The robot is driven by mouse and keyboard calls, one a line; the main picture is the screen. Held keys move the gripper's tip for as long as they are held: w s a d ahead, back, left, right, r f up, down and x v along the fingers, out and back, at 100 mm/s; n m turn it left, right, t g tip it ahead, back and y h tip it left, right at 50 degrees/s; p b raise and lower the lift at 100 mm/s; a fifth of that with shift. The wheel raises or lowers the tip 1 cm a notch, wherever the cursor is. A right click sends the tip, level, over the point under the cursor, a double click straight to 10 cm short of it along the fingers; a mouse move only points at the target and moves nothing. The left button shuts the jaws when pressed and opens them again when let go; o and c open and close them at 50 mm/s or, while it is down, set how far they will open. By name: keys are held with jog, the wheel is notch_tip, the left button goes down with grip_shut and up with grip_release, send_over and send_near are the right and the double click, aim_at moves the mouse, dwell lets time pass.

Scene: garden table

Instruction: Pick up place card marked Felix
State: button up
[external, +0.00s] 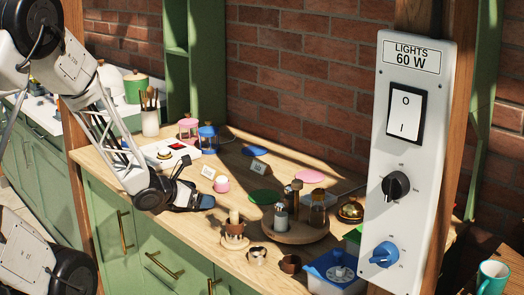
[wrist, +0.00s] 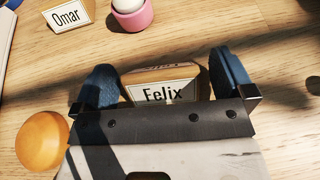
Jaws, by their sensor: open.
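The place card marked Felix (wrist: 163,86) stands on the wooden table in the wrist view, its black lettering facing my gripper. My gripper (wrist: 163,68) is open, with one blue finger on each side of the card. There is a visible gap at the right finger; the left finger is close to the card's left end, and I cannot tell if it touches. The card's lower edge is hidden behind the gripper body. In the external view my gripper (external: 202,201) is low over the tabletop, and I cannot make out the Felix card there.
A card marked Omar (wrist: 67,16) and a pink cup (wrist: 133,20) with a white top stand beyond the gripper. An orange round object (wrist: 42,138) is at the left. A round wooden tray (external: 300,235) with bottles and a blue tub (external: 331,276) are to the right.

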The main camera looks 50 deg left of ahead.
jog(key=c, duration=0.9)
jog(key=shift+r, duration=0.1)
jog(key=shift+r, duration=0.8)
jog(key=shift+s+r, duration=0.1)
jog(key=shift+r, duration=0.85)
jog(key=s+d, duration=0.1)
jog(key=s, duration=0.4)
jog(key=s+d+r, duration=0.1)
jog(key=s+d, duration=0.1)
jog(key=s, duration=0.3)
jog(key=s+d, duration=0.2)
jog(key=s, duration=0.3)
jog(key=shift+r, duration=0.15)
